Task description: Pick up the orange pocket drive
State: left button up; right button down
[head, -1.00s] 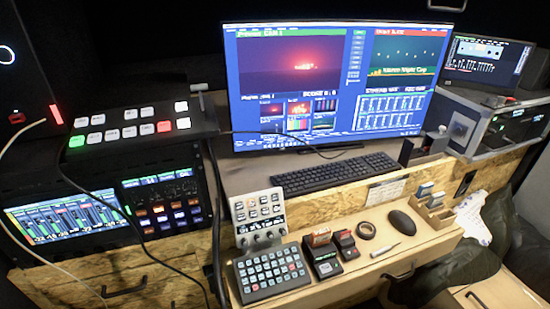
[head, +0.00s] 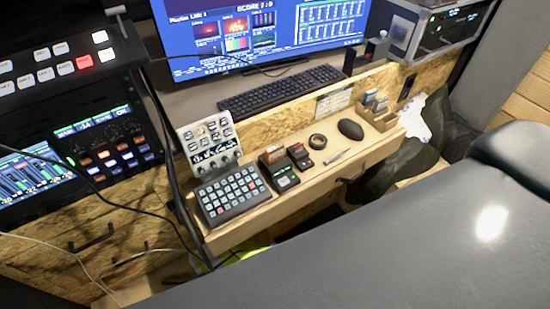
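A small orange-topped block (head: 273,154) stands in a black dock with a green light (head: 286,181) on the wooden pull-out shelf (head: 236,228). It looks like the orange pocket drive, but it is too small to be certain. Neither of my grippers shows in the head view.
A button keypad (head: 229,196) and a tilted control panel (head: 209,143) are left of the docks. Right of them are a tape roll (head: 318,141), a light pen-like tool (head: 335,159), a black mouse (head: 350,129) and a wooden card holder (head: 382,121). A keyboard (head: 281,88) lies behind.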

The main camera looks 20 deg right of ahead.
aim_at(273, 155)
jog(key=j+z, duration=0.1)
jog(key=z, duration=0.4)
jog(key=k+z, duration=0.15)
jog(key=z, duration=0.35)
jog(key=k+j+z, duration=0.1)
jog(key=z, duration=0.4)
jog(key=k+z, duration=0.1)
jog(key=z, duration=0.4)
